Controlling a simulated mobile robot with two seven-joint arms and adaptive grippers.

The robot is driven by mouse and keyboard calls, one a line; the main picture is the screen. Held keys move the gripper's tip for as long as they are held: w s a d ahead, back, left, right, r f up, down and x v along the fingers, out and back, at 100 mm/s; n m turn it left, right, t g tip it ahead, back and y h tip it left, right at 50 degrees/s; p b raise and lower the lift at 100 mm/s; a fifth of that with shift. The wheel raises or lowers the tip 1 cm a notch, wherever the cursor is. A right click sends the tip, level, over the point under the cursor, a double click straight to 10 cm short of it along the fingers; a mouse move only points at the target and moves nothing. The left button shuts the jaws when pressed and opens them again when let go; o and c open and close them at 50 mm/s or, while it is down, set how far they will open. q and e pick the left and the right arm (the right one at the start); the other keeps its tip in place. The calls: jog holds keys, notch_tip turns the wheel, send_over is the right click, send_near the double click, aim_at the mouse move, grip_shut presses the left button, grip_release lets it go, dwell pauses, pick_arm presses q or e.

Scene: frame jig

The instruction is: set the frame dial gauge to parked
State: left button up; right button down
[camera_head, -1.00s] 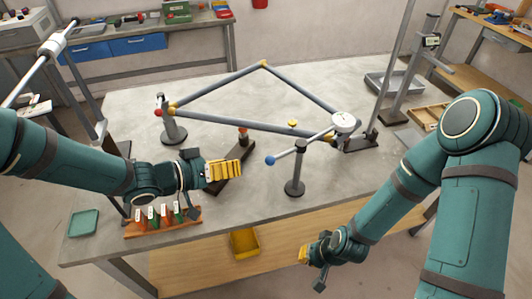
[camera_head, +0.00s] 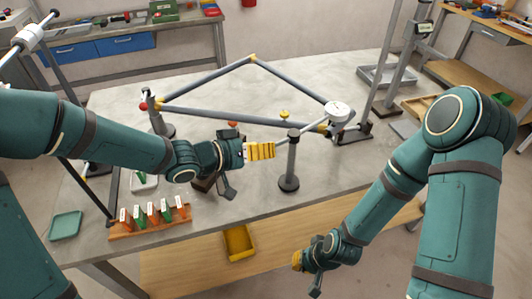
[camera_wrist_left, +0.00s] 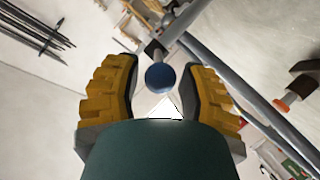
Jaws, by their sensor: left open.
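The dial gauge (camera_head: 339,110) is a white round body at the right corner of the grey tube frame (camera_head: 225,118). A thin rod runs from it leftward past a dark post (camera_head: 289,165). In the left wrist view the blue ball (camera_wrist_left: 160,77) at the rod's end sits between the spread yellow fingers of my left gripper (camera_wrist_left: 160,85), with room on both sides. In the head view my left gripper (camera_head: 272,151) hides the ball. My right gripper (camera_head: 298,261) hangs low in front of the table, away from the gauge; its fingers are too small to judge.
A rack of orange and green tags (camera_head: 150,222) and a green tray (camera_head: 66,225) are at the table's left front. A yellow bin (camera_head: 239,243) stands on the lower shelf. A grey tray (camera_head: 385,77) and an upright stand are at the back right.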

pick_arm(q)
jog(key=shift+w+d+f, duration=0.2)
jog(key=shift+w+d, duration=0.15)
jog(key=shift+d, duration=0.25)
jog(key=shift+c, duration=0.4)
grip_shut()
